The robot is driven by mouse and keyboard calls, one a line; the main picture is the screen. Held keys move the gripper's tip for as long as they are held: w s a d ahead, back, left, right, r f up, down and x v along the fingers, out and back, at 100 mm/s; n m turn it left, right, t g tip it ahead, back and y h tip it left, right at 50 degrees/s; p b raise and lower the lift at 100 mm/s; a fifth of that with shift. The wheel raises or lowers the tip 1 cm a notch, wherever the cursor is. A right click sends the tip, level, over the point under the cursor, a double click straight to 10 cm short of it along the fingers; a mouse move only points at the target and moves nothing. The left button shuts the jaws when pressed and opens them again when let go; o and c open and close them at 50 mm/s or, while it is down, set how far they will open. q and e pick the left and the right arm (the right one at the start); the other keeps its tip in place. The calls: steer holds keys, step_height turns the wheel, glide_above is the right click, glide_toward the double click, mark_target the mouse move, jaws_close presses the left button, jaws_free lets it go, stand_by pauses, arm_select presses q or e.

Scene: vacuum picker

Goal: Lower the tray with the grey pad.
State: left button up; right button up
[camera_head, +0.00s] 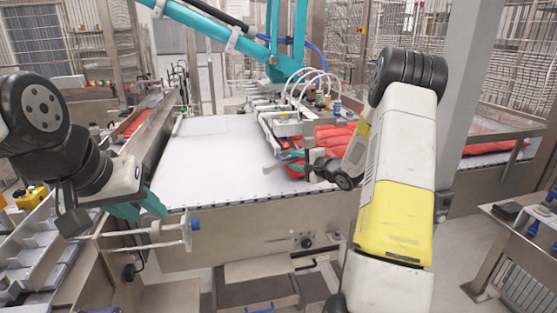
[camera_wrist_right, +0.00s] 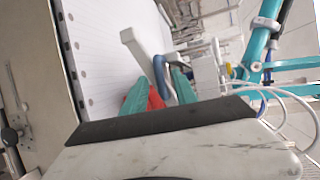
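I cannot pick out a tray with a grey pad for certain. Below the conveyor, a light grey shelf (camera_head: 268,268) shows at the front, with a darker panel and a blue handle (camera_head: 260,309) lower down. My left gripper (camera_head: 142,207) is at the conveyor's left front corner, beside a metal bar with a blue knob (camera_head: 195,224); its finger gap is unclear. My right gripper (camera_head: 291,160) is over the conveyor near red packs (camera_head: 335,135). In the right wrist view its teal fingers (camera_wrist_right: 163,92) are apart, with a pale bar (camera_wrist_right: 140,48) between or just beyond them; contact is unclear.
The white conveyor (camera_head: 205,160) is largely bare on its left. A teal picker arm (camera_head: 285,35) with suction hoses stands over its back right. A metal side table (camera_head: 530,232) with dark and blue items is at the right. Compartmented bins (camera_head: 30,240) are at the left.

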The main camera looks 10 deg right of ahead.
mark_target(291, 159)
steer(key=shift+x, duration=1.65)
steer(key=shift+c, duration=0.4)
jaws_close()
